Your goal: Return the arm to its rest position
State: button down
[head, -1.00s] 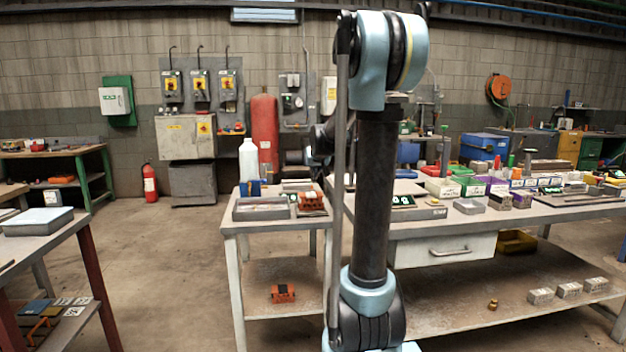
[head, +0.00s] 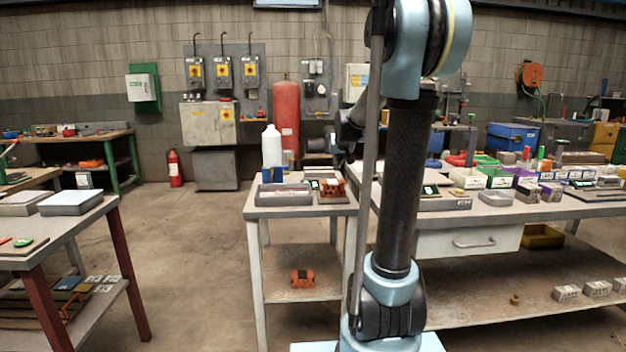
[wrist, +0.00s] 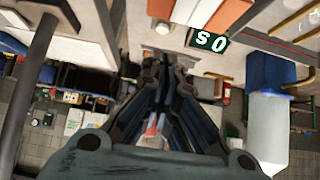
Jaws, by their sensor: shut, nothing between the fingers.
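My arm stands upright in the middle of the head view, its upper joint at the top edge and its dark link running down in front of the workbench. My gripper (wrist: 165,75) shows in the wrist view with its dark fingers together and nothing between them. In the head view the gripper is mostly hidden behind the arm. The bottle also shows in the head view (head: 272,147). An orange hollow brick (head: 332,188) sits on the small table.
The small table (head: 300,211) holds a grey tray (head: 284,195); another orange brick (head: 302,278) lies on its lower shelf. The long workbench (head: 570,212) at right is crowded with bins. A table (head: 60,230) stands at left. Open floor (head: 190,250) lies between.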

jog(key=s+f+g, duration=0.2)
jog(key=s+f, duration=0.4)
jog(key=s, duration=0.9)
jog(key=s+f+g, duration=0.2)
jog(key=s+f, duration=0.5)
jog(key=s, duration=0.8)
jog(key=s+f+g, duration=0.2)
jog(key=s+f, duration=0.4)
jog(key=s, duration=1)
jog(key=shift+f+g, duration=0.15)
jog(key=shift+g, duration=0.25)
